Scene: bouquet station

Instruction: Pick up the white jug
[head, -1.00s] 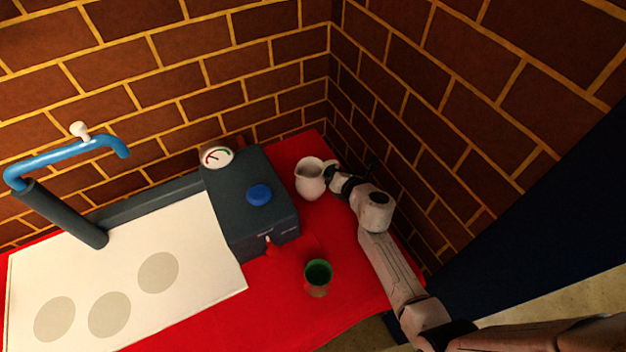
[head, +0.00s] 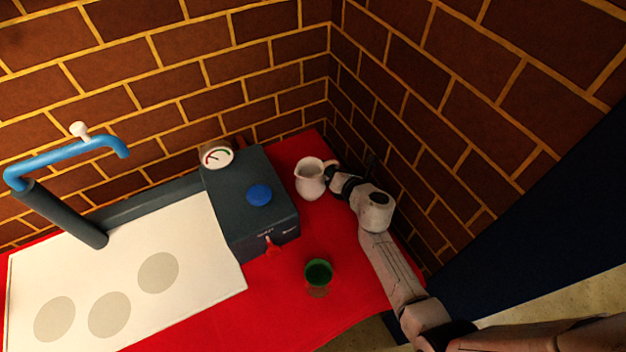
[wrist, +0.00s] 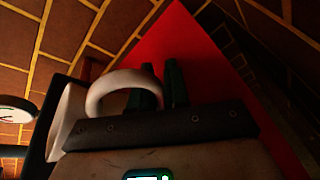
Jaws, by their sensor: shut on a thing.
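The white jug (head: 309,180) stands upright on the red table top at the back right, beside the dark box. In the wrist view its white body (wrist: 66,120) shows at the left and its looped handle (wrist: 103,88) curves toward my fingers. My gripper (head: 331,176) reaches the jug from the right, on the handle side. In the wrist view the dark green fingers of my gripper (wrist: 167,85) are close together at the handle, shut on it. The exact contact is partly hidden. I cannot tell any gap between the jug and the table.
A dark box (head: 245,215) with a blue knob (head: 259,195) and a gauge (head: 217,157) stands just left of the jug. A green cup (head: 318,272) stands in front. A white mat (head: 200,265) and a blue tap (head: 70,150) are left. Brick walls close off the corner.

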